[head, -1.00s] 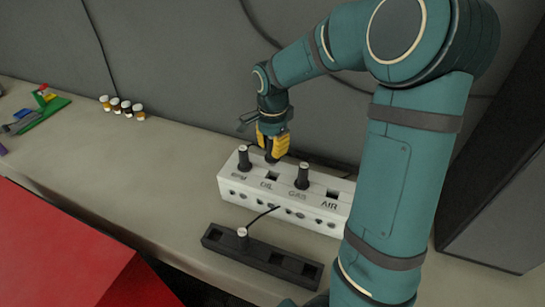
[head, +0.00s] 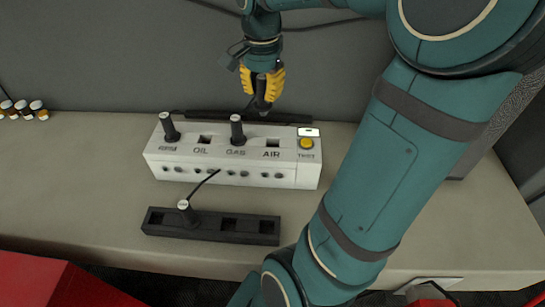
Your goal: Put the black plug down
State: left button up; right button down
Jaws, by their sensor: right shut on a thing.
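My right gripper (head: 262,88) comes in from the top right with yellow fingers shut on a black plug (head: 261,93). The plug is roughly upright, above and behind the white box (head: 215,160), between GAS and AIR in the picture. Whether its lower end touches anything is unclear. The box has openings marked OIL, GAS and AIR; a dark plug (head: 169,127) stands at its left end and another (head: 237,130) at GAS. The OIL and AIR openings look empty. My left gripper is not in view.
A yellow button (head: 306,143) is at the box's right end. Small jars (head: 24,109) stand far left. The bench between is clear.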

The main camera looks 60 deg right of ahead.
jog(key=shift+s+d+f+b, duration=0.15)
jog(key=shift+s+b, duration=0.3)
jog(key=shift+s, duration=0.5)
jog(key=f+b, duration=0.1)
jog(key=f, duration=0.4)
jog(key=f+b, duration=0.2)
jog(key=f, duration=0.2)
jog(key=shift+s+f, duration=0.2)
jog(key=shift+f, duration=0.2)
jog(key=shift+f, duration=0.1)
jog(key=shift+f, duration=0.25)
jog(key=c, duration=0.9)
grip_release()
jog(key=shift+o, duration=0.2)
